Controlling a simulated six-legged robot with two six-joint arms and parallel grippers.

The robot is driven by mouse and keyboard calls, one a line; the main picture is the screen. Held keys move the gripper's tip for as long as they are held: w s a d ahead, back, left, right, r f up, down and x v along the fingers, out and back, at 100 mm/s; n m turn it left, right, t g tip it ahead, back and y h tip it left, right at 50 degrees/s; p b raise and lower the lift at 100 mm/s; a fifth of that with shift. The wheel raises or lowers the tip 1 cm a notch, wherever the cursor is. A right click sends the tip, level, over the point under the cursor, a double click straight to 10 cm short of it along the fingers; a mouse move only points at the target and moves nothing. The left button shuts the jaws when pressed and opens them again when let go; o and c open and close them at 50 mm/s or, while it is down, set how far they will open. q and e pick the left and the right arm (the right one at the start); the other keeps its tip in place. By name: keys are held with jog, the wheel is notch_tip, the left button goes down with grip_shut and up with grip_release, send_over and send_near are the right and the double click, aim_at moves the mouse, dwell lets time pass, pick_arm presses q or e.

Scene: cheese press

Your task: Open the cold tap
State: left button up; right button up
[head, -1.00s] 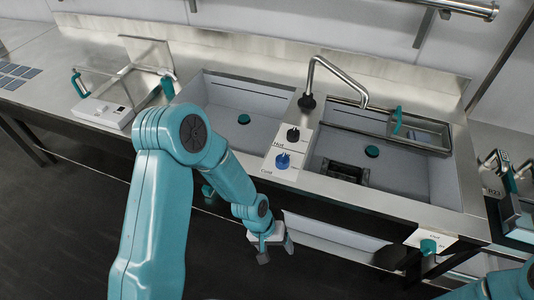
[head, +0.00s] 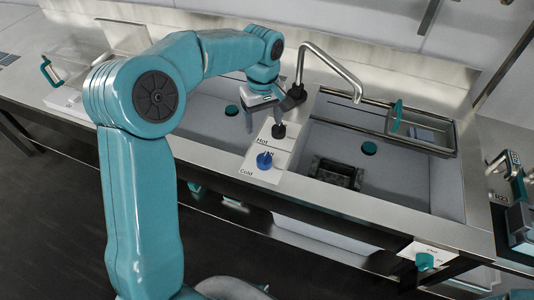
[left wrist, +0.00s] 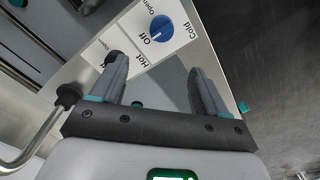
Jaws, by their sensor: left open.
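The cold tap knob is a blue dial (head: 264,161) on a white plate marked "Cold" (head: 250,168) between the two sink basins. The black hot knob (head: 279,131) sits just behind it on the plate marked "Hot". My left gripper (head: 265,120) is open and empty above the plate's hot end, pointing down. In the left wrist view the blue dial (left wrist: 161,28) lies beyond the open fingertips (left wrist: 155,72), with its pointer at "Off". The left finger there partly covers the hot knob. My right gripper is out of view.
The bent metal spout (head: 330,68) rises just behind the knobs, close to my left gripper. The sink basins (head: 400,185) lie either side. A basket with a teal handle (head: 396,116) spans the right basin. A clear-lidded box (head: 75,75) stands at left.

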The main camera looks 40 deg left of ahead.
aim_at(263, 156)
pick_arm(q)
jog(key=f+p, duration=0.1)
jog(key=f, duration=1.4)
jog(key=shift+s+f, duration=0.1)
jog(key=shift+s, duration=0.1)
jog(key=c, duration=1)
